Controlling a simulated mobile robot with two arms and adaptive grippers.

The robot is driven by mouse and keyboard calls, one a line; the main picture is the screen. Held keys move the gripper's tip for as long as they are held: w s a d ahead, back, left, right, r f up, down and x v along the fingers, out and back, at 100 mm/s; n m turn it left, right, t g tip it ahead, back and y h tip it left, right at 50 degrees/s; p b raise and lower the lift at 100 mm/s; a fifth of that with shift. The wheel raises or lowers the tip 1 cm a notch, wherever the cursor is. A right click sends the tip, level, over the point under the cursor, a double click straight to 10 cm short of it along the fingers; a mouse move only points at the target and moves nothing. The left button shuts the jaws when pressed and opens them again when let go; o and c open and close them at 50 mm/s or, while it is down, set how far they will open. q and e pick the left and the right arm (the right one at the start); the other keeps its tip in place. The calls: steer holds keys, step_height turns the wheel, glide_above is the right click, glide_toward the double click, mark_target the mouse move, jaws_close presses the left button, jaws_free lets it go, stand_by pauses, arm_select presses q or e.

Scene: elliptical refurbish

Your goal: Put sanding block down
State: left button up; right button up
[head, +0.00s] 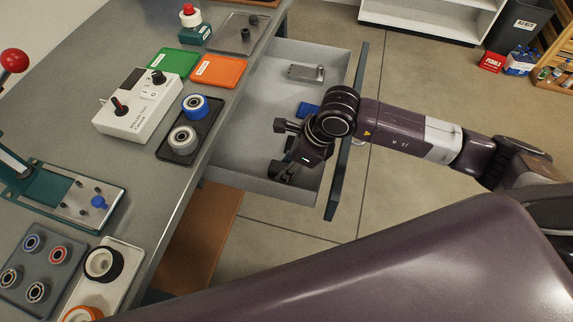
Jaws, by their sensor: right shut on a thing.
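My right gripper (283,172) reaches in from the right and points down inside the open drawer (235,143), near its front end. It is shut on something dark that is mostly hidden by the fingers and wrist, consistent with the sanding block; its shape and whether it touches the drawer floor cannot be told. My left gripper is not in view.
The drawer also holds a blue piece (308,110) and a grey metal part (307,73). The drawer front (346,140) stands close beside my wrist. The workbench (60,95) carries a white control box (137,107), green and orange trays, and a black wheel tray (188,128).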

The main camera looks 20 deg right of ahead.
steer(key=o, duration=1.2)
steer(key=shift+w+f, duration=0.15)
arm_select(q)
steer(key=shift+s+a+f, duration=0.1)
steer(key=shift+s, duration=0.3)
arm_select(e)
steer(key=shift+o, duration=0.2)
steer(key=shift+r+p, duration=0.4)
steer(key=shift+p, duration=0.05)
arm_select(q)
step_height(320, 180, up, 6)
steer(key=p, duration=0.5)
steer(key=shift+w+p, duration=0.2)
steer(key=shift+p, duration=0.1)
arm_select(e)
steer(key=v, duration=1.1)
steer(key=shift+s+d+r, duration=0.25)
